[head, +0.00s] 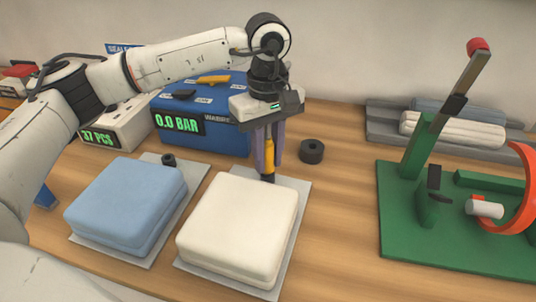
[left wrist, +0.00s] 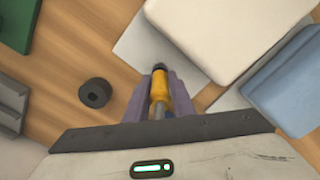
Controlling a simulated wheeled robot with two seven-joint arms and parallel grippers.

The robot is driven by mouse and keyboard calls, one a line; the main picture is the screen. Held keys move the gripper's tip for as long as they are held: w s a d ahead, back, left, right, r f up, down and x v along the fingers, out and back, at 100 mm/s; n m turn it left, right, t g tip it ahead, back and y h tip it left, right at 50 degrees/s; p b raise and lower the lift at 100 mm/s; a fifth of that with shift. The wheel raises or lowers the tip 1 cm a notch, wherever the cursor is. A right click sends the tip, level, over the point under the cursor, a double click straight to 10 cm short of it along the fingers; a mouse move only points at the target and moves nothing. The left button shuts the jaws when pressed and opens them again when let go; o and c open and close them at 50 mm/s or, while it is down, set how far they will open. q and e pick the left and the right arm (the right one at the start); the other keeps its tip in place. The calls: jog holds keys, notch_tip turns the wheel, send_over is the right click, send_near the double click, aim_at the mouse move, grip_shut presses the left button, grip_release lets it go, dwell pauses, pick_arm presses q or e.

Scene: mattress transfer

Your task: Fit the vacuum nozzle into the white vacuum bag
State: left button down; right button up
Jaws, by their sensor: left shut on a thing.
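The white vacuum bag (head: 238,225) lies flat on a grey sheet at the front middle of the table; it also shows at the top of the left wrist view (left wrist: 220,35). My left gripper (head: 269,158) points down over the bag's far edge. It is shut on the yellow vacuum nozzle (head: 268,147), which hangs upright between the purple fingers and shows in the left wrist view (left wrist: 160,88). A dark piece sits under the nozzle at the bag's far edge. I cannot tell whether it is the nozzle tip or the bag's port, or whether they touch. My right gripper is out of view.
A blue bag (head: 125,205) with a black port (head: 169,160) lies to the left. Behind stands a blue vacuum unit (head: 218,137) reading 0.0 BAR. A black ring (head: 312,151) lies right of the gripper. A green fixture (head: 400,235) fills the right side.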

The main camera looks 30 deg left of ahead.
aim_at(269, 138)
pick_arm(q)
jog(key=shift+f, duration=0.45)
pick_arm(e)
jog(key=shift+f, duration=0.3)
pick_arm(q)
jog(key=c, duration=1.4)
grip_release()
jog(key=shift+c, duration=0.2)
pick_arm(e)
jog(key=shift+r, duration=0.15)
pick_arm(q)
notch_tip(269, 138, up, 4)
jog(key=shift+f, duration=0.15)
notch_tip(269, 138, up, 6)
jog(key=shift+f, duration=0.15)
jog(key=shift+r, duration=0.5)
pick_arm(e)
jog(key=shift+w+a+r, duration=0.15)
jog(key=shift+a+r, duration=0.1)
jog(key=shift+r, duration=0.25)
